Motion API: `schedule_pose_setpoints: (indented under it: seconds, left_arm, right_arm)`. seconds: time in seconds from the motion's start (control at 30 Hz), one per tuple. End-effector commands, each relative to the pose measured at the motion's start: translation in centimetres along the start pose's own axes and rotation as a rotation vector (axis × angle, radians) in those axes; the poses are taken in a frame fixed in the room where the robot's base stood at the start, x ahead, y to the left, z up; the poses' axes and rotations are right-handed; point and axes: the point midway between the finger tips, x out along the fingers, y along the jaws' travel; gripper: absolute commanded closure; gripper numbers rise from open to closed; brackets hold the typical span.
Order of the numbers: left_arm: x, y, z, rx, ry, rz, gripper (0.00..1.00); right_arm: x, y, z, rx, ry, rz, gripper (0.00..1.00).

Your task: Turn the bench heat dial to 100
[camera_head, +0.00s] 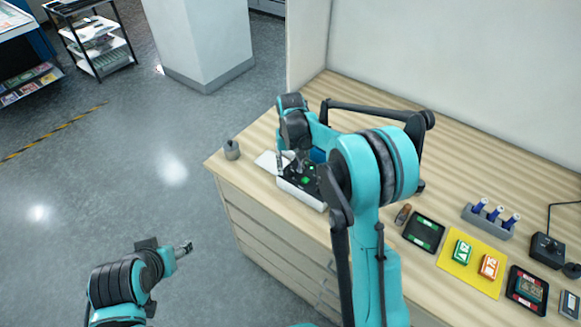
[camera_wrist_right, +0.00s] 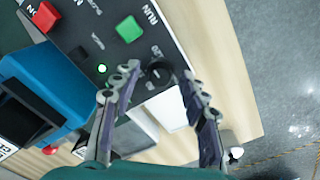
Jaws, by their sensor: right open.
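A round black dial (camera_wrist_right: 158,72) sits on the dark control panel (camera_wrist_right: 85,38) of a bench machine (camera_head: 304,192). Small white marks surround the dial; its setting cannot be read. My right gripper (camera_wrist_right: 160,78) is open, with its fingertips on either side of the dial. I cannot tell whether they touch it. In the head view my right gripper (camera_head: 291,163) is over the machine and the dial is hard to make out. My left gripper (camera_head: 184,248) is over the floor, off the bench; its jaws are too small to judge.
The panel bears a green RUN button (camera_wrist_right: 129,29), a red button (camera_wrist_right: 45,16) and a lit green lamp (camera_wrist_right: 102,68). A blue block (camera_wrist_right: 48,82) is beside it.

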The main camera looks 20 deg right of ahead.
Motion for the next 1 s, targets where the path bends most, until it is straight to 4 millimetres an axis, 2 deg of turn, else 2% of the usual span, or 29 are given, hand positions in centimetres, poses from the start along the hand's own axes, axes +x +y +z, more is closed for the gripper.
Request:
schedule_pose_setpoints:
  seconds: [0.17, 0.23, 0.33, 0.37, 0.73, 1.0]
  left_arm:
    - [-0.03, 0.00, -0.03, 0.000, 0.000, 0.000, 0.42]
    - [-0.03, 0.00, -0.03, 0.000, 0.000, 0.000, 0.42]
    - [-0.03, 0.00, -0.03, 0.000, 0.000, 0.000, 0.42]
    - [-0.03, 0.00, -0.03, 0.000, 0.000, 0.000, 0.42]
    - [0.00, 0.00, -0.01, 0.000, 0.000, 0.000, 0.42]
    - [0.09, 0.00, 0.06, 0.000, 0.000, 0.000, 0.42]
  right_arm:
    - [-0.01, 0.00, -0.01, 0.000, 0.000, 0.000, 0.56]
    - [-0.02, 0.00, -0.01, 0.000, 0.000, 0.000, 0.69]
    - [-0.02, 0.00, 0.00, 0.000, 0.000, 0.000, 0.96]
    - [-0.02, 0.00, 0.00, 0.000, 0.000, 0.000, 1.00]
    - [-0.01, 0.00, 0.02, -0.032, 0.000, 0.000, 1.00]
    - [0.01, 0.00, 0.03, -0.184, -0.001, 0.000, 1.00]
